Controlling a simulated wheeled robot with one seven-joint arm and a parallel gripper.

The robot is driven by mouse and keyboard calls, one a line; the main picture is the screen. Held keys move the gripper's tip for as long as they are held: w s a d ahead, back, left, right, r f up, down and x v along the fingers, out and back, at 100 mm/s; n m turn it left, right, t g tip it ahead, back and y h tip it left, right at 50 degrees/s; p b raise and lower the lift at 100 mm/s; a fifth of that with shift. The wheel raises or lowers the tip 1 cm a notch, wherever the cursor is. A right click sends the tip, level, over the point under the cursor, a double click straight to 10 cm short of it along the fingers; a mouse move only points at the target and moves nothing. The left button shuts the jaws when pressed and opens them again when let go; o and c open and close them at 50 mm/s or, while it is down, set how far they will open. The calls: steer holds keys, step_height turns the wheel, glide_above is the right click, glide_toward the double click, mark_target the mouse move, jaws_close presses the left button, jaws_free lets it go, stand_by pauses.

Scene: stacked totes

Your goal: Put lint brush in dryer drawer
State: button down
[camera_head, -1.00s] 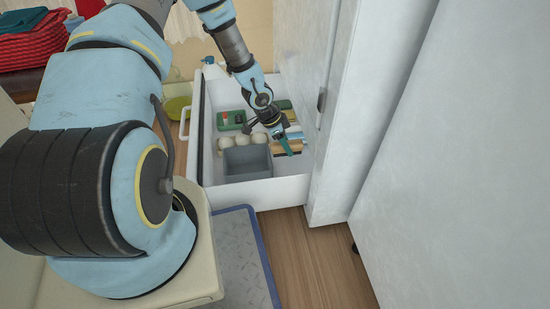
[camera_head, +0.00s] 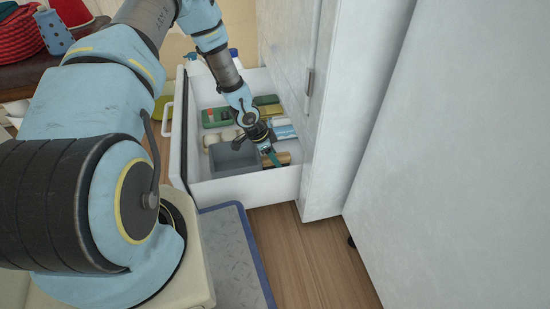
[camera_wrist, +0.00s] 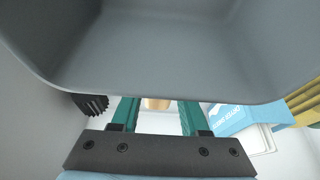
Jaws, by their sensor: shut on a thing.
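The open white dryer drawer (camera_head: 240,187) is in the middle of the head view. My gripper (camera_head: 272,158) is inside its outline, pointing down at the right side, beside a grey bin (camera_head: 231,162). The tan lint brush (camera_head: 283,158) shows at my fingertips. In the wrist view, my gripper's teal fingers (camera_wrist: 157,115) are shut on a tan, wood-like piece (camera_wrist: 157,103) of it, mostly hidden by the grey bin's wall. I cannot tell whether the brush touches the drawer floor.
The drawer also holds a green box (camera_head: 215,117), white balls partly behind my arm, and a blue-and-white carton (camera_wrist: 228,118). A black ridged thing (camera_wrist: 90,103) shows left of my fingers. A tall white panel (camera_head: 330,120) stands close on the right.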

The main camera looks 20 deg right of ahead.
steer(key=shift+c, duration=2.1)
jaws_free()
steer(key=w+a+r+n+t+y+p, duration=0.1)
steer(key=a+r+n+y+p, duration=0.2)
steer(key=a+r, duration=0.95)
steer(key=w+a+r+n+t+y+p, duration=0.15)
steer(key=a+r+n+p, duration=0.4)
steer(key=r, duration=1.15)
steer(key=s+a+r+n+b, duration=0.2)
steer(key=s+a+r+n, duration=0.7)
steer(key=s+a+r, duration=0.1)
steer(key=shift+a+r, duration=0.4)
steer(key=shift+r, duration=0.5)
steer(key=shift+n+g, duration=0.25)
